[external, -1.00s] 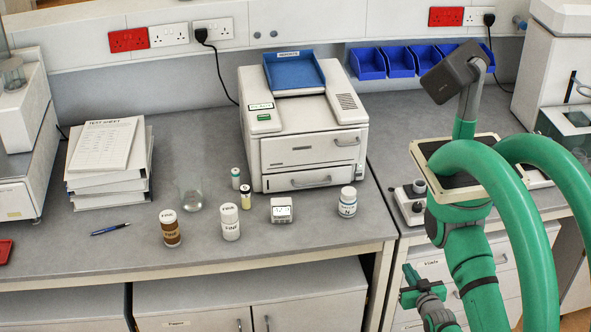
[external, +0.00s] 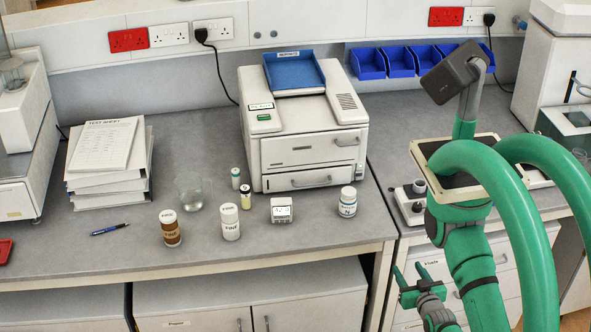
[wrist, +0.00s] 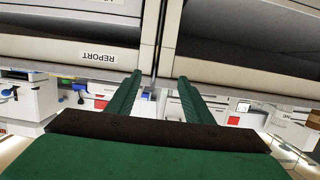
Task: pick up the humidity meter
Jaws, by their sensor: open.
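A small white box with a display on its front (external: 282,209), which looks like the humidity meter, stands upright near the front edge of the bench. It is between a white bottle and a white jar. My gripper (external: 410,271) is low at the right, in front of the drawers and below the bench top. It is well to the right of the meter and apart from it. The gripper is open and empty. In the wrist view its two green fingers (wrist: 160,80) are spread with nothing between them. I cannot make out the meter for sure in the wrist view.
A brown-labelled bottle (external: 170,228), a white bottle (external: 230,222), two small vials and a beaker (external: 193,192) stand left of the meter. A white jar (external: 348,202) stands right. A printer-like machine (external: 303,130) is behind. The bench edge (external: 300,254) is in front.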

